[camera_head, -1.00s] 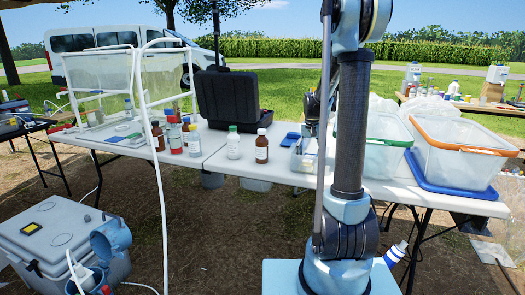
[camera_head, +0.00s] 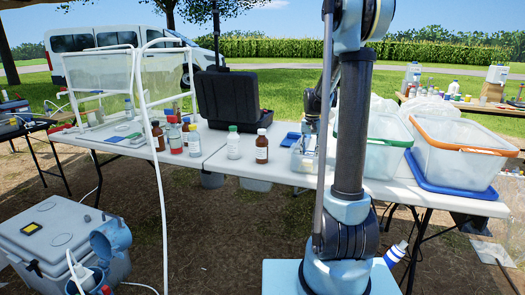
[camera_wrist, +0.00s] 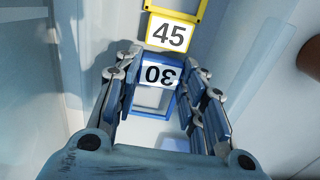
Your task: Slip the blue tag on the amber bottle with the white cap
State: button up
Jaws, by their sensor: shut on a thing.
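The blue tag (camera_wrist: 158,75) shows a white plate with "30", upside down in the wrist view, above an open blue frame. It is in a pale bin (camera_wrist: 80,40) between the fingertips of my gripper (camera_wrist: 155,84), which is shut on it. In the head view, my gripper is low at the bin, partly hidden behind my arm. An amber bottle with a white cap (camera_head: 262,146) stands upright on the white table, left of the bin, apart from my gripper.
A yellow tag marked 45 (camera_wrist: 172,30) lies just beyond the blue one. A green-capped bottle (camera_head: 233,143) stands left of the amber bottle. A black case (camera_head: 228,97) is behind them. A clear tub with an orange rim (camera_head: 462,145) stands at right.

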jog(key=shift+r, duration=2.15)
